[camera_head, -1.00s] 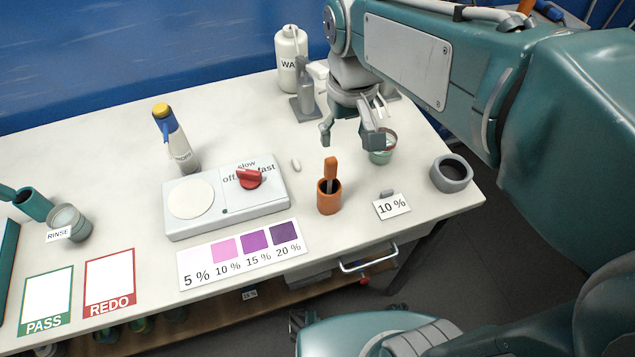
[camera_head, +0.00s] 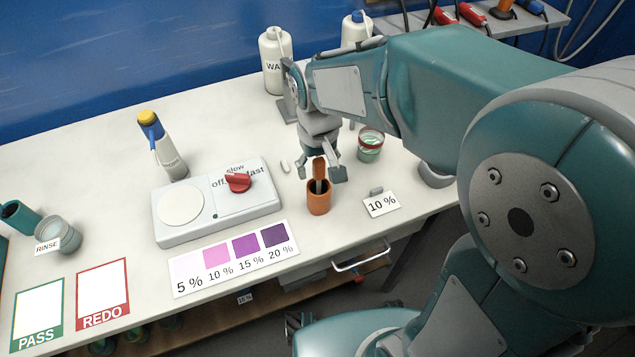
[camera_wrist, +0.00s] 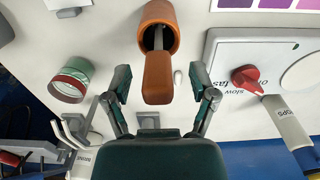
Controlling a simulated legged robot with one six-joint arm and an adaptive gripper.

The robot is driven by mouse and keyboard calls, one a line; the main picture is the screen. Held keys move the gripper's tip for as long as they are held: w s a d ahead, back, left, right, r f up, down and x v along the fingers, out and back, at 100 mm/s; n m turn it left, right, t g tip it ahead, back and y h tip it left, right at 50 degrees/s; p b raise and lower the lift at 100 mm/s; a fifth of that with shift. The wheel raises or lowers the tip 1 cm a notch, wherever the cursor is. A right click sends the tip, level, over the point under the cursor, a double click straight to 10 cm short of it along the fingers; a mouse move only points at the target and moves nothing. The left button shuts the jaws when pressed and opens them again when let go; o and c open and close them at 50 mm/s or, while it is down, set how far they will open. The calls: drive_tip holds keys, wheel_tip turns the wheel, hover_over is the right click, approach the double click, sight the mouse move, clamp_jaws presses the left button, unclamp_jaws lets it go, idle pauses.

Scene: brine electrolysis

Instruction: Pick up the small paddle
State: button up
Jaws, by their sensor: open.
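The small paddle (camera_head: 319,169) has an orange handle and a thin grey shaft. It stands handle up in an orange cup (camera_head: 319,203) on the white table. My gripper (camera_head: 323,174) is open and empty, low over the cup, at the height of the handle. In the wrist view the paddle handle (camera_wrist: 158,80) lies between the two fingers of my gripper (camera_wrist: 160,76), with a gap on each side. The cup (camera_wrist: 151,12) opens just beyond the fingertips. The paddle's lower end is hidden inside the cup.
A stirrer plate with a red knob (camera_head: 238,183) stands left of the cup. A 10 % card (camera_head: 382,206) and a green-and-red jar (camera_head: 370,147) are to the right. A colour chart (camera_head: 232,258) lies in front, and a white bottle (camera_head: 275,62) stands behind.

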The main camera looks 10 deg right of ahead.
drive_tip(key=shift+d+f, duration=0.15)
drive_tip(key=shift+f, duration=0.3)
clamp_jaws()
